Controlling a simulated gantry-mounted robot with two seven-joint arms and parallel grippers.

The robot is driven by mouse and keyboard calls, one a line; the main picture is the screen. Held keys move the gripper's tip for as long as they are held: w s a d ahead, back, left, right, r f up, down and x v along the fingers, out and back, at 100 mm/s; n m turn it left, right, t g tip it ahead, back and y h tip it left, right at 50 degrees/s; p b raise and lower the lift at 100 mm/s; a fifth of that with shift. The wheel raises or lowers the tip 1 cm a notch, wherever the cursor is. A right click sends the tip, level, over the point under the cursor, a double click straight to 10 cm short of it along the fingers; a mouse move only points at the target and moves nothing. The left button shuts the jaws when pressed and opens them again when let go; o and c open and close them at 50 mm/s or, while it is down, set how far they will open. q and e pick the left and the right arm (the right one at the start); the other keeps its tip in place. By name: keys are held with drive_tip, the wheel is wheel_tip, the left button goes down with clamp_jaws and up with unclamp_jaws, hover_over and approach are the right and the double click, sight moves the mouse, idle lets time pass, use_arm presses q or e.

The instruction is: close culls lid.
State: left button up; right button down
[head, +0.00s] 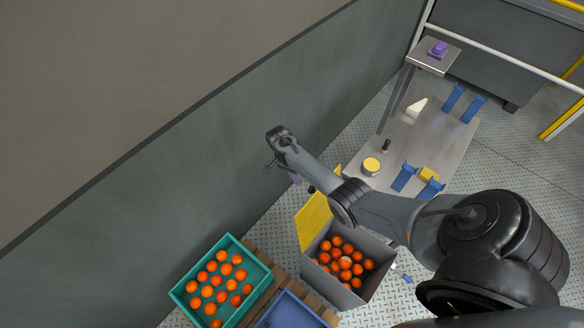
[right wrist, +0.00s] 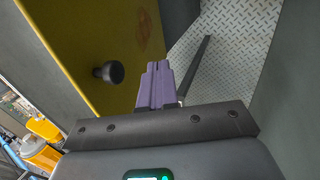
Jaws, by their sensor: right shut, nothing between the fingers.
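The culls bin is a grey box (head: 376,283) holding many oranges, at the lower middle of the head view. Its yellow lid (head: 313,223) stands open, tilted up along the bin's left side. In the right wrist view the lid (right wrist: 85,50) fills the upper left, with a black knob (right wrist: 108,73) on its face. My right gripper (head: 296,179) is above and left of the lid in the head view. Its purple fingers (right wrist: 155,82) are shut and empty, to the right of the knob and apart from it. My left gripper is not in view.
A teal crate (head: 178,291) of oranges and a blue crate (head: 297,301) stand left of the bin on a wooden pallet (head: 262,246). A grey wall (head: 200,160) runs close on the left. A metal table (head: 440,142) with blue brackets stands at upper right.

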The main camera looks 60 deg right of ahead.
drive_tip(key=shift+s+a+r+p, duration=0.1)
drive_tip(key=shift+s+r+p, duration=0.05)
drive_tip(key=shift+s+p, duration=0.7)
drive_tip(key=shift+s+a+r+p, duration=0.1)
drive_tip(key=shift+s+p, duration=0.45)
drive_tip(key=shift+s, duration=0.55)
